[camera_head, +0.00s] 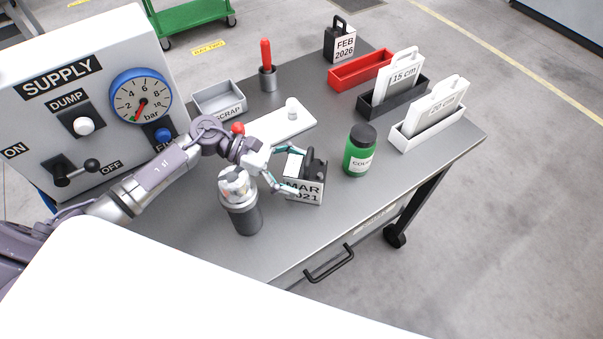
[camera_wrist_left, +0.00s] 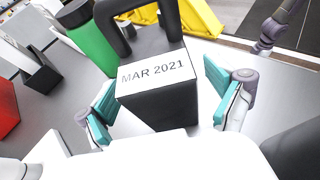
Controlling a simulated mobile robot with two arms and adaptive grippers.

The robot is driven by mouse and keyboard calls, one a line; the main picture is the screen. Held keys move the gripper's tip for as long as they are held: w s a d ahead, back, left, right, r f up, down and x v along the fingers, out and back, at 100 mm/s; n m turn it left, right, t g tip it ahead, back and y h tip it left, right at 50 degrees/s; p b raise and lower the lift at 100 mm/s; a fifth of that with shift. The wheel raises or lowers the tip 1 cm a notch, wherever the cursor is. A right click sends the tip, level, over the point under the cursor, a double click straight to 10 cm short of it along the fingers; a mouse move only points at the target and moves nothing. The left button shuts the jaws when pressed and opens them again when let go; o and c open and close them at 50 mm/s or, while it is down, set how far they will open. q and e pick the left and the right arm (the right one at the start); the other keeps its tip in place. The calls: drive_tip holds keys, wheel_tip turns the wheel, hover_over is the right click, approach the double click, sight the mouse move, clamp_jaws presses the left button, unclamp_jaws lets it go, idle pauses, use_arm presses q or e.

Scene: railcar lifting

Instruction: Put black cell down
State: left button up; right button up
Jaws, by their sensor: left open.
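A black cell (camera_head: 316,168) with a black handle and a white "MAR 2021" label stands on the grey table, near its front middle. In the left wrist view the cell (camera_wrist_left: 150,108) is upright between my fingers, with its label facing the camera. My left gripper (camera_head: 277,172) is open at the cell. In the left wrist view its teal fingertips (camera_wrist_left: 160,100) are on either side of the cell, with visible gaps. Another black cell (camera_head: 338,42), labelled "FEB 2026", stands at the table's back. My right gripper is not in view.
A green bottle (camera_head: 359,155) stands right of the cell and a dark cylinder (camera_head: 246,219) with a silvery top stands left of it. Red (camera_head: 358,71), black (camera_head: 375,108) and white (camera_head: 425,138) trays line the right side. The supply panel (camera_head: 60,60) is at left.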

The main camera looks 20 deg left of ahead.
use_arm(q)
drive_tip(key=b+v, duration=0.3)
drive_tip(key=v, duration=0.7)
drive_tip(key=shift+a, duration=0.35)
drive_tip(key=shift+s, duration=0.1)
